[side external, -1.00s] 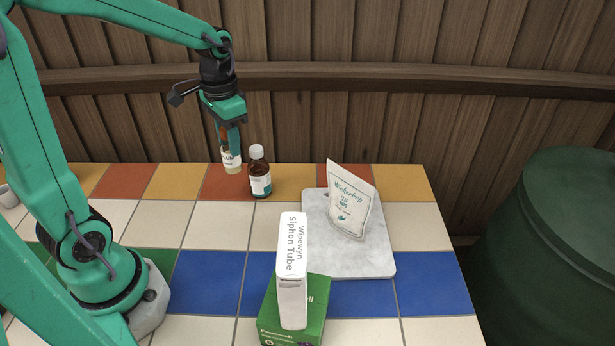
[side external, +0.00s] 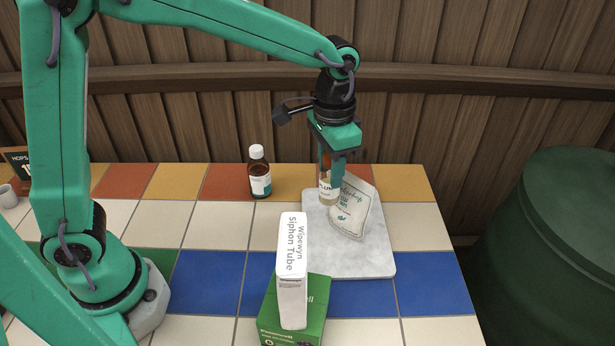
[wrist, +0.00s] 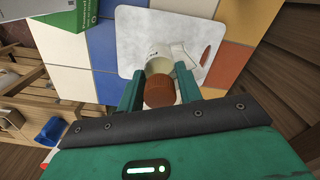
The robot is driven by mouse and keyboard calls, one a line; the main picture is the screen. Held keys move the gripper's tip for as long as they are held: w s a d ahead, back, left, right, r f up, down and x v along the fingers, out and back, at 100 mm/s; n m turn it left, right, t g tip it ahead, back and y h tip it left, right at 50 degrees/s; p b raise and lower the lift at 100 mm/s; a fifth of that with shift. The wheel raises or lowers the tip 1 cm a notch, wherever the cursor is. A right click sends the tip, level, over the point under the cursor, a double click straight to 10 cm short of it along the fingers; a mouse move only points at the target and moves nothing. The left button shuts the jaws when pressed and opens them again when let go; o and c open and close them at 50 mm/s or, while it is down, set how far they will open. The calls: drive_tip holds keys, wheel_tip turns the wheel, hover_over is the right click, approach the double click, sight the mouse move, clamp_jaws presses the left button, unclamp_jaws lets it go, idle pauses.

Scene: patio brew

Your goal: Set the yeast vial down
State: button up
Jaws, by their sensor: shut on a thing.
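My gripper (side external: 332,172) is shut on the yeast vial (side external: 326,188), a small pale vial with a label. In the wrist view the vial's brown-orange cap (wrist: 159,91) sits between the two fingers of my gripper (wrist: 158,88). The vial is upright over the back left part of the grey marble board (side external: 362,263). I cannot tell whether its base touches the board.
A brown bottle with a white cap (side external: 258,173) stands on the tiles left of the board. A white Siphon Tube box (side external: 292,262) stands on a green box (side external: 310,315) in front. A dark green barrel (side external: 545,250) is at the right. The board's front part is clear.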

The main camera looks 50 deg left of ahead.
drive_tip(key=s+d+m, duration=0.1)
drive_tip(key=s+d, duration=0.2)
drive_tip(key=d, duration=0.6)
drive_tip(key=s+d+m, duration=0.1)
drive_tip(key=s+d, duration=0.3)
drive_tip(key=d, duration=0.5)
drive_tip(key=s+d+m, duration=0.1)
drive_tip(key=s+d, duration=0.3)
drive_tip(key=d, duration=0.6)
drive_tip(key=shift+f, duration=0.45)
drive_tip(key=shift+w, duration=0.15)
drive_tip(key=w+a+f, duration=0.2)
drive_tip(key=w+f, duration=0.5)
drive_tip(key=w, duration=0.4)
drive_tip(key=shift+a, duration=0.4)
drive_tip(key=shift+w, duration=0.1)
drive_tip(key=shift+f, duration=2)
drive_tip(key=shift+f, duration=0.1)
